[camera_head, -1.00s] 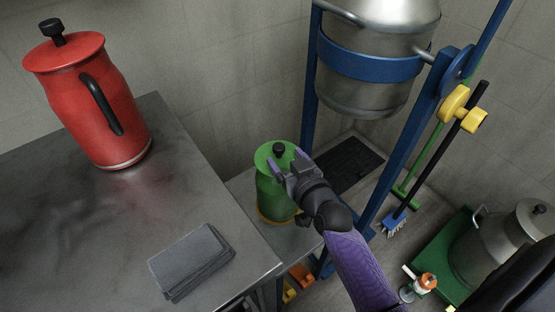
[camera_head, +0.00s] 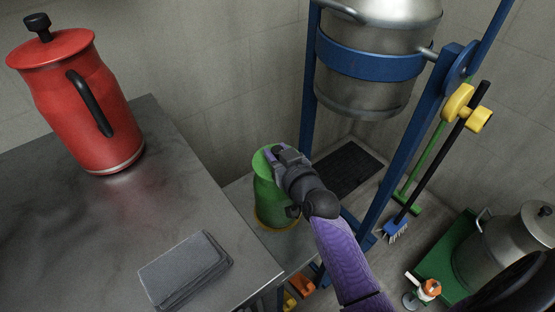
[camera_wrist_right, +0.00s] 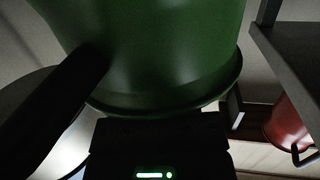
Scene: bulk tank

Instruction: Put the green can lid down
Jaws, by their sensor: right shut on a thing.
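The green can (camera_head: 270,200) stands upright on a low grey surface beside the steel table. Its green lid (camera_head: 261,158) sits at the can's top, partly covered by my right gripper; its black knob is hidden. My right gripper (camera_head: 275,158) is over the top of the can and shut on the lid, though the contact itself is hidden. In the right wrist view the green can (camera_wrist_right: 165,50) fills the upper middle, with a dark rim below it. My left gripper is not in view.
A red can (camera_head: 85,110) and a folded grey cloth (camera_head: 185,270) are on the steel table (camera_head: 90,220). A metal vessel (camera_head: 370,65) hangs in a blue frame (camera_head: 390,150) just right of the green can. Brushes and a metal can (camera_head: 500,250) stand farther right.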

